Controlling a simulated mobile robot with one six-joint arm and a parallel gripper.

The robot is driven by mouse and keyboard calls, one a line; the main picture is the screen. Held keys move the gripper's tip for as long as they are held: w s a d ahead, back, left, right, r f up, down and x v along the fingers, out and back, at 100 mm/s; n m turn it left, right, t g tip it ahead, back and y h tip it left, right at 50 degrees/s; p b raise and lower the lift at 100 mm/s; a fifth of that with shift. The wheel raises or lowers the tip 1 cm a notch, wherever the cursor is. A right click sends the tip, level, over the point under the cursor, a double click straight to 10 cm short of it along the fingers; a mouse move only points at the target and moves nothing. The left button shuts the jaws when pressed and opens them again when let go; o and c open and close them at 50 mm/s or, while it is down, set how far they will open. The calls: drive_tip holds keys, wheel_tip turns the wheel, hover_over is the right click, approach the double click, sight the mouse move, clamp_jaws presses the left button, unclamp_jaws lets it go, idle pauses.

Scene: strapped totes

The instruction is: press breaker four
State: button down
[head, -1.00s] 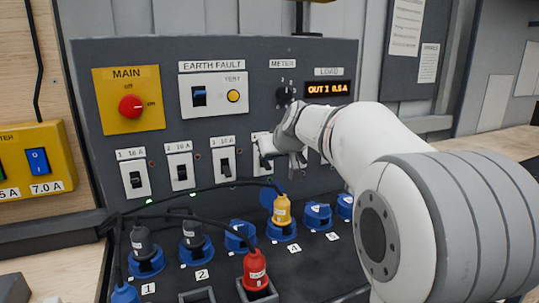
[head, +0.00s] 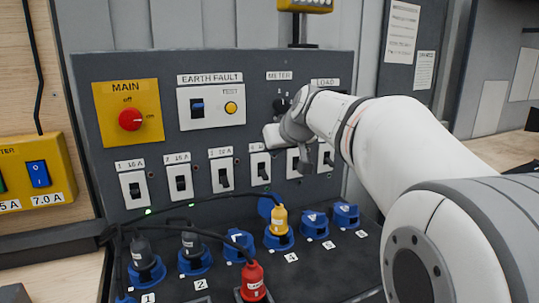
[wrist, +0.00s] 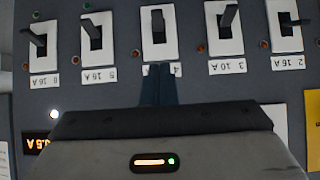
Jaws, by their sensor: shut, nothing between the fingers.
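Breaker four (head: 260,168) is a white plate with a dark toggle on the grey panel, fourth in the row. In the wrist view, where the labels appear upside down, breaker four (wrist: 157,33) is straight beyond my fingertips, and its toggle is seen nearly end-on. My gripper (head: 270,137) is in front of the panel, just above breaker four. In the wrist view my gripper (wrist: 159,75) is shut and empty, its dark fingertips over the number-4 label. Whether the tips touch the panel cannot be told.
Breaker three (head: 222,176) and breaker five (head: 293,162) flank breaker four closely. Below are blue sockets with a yellow plug (head: 279,218), a red plug (head: 252,281) and black cables. The MAIN switch (head: 130,119) is at upper left. My arm hides the meter display.

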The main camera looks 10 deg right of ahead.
drive_tip(key=s+f+v, duration=0.1)
drive_tip(key=v, duration=0.5)
drive_tip(key=shift+w+f, duration=0.1)
drive_tip(key=s+a+f+m+g+h+p, duration=0.1)
drive_tip(key=s+f+g+p, duration=0.2)
drive_tip(key=s+f, duration=0.6)
drive_tip(key=s+a+f+m+g+h+p, duration=0.1)
drive_tip(key=s+f+g+p, duration=0.3)
drive_tip(key=s+f, duration=0.5)
drive_tip(key=s+p, duration=0.1)
drive_tip(key=s, duration=0.6)
drive_tip(key=shift+f+g, duration=0.25)
drive_tip(key=shift+g, duration=0.05)
drive_tip(key=shift+s, duration=0.1)
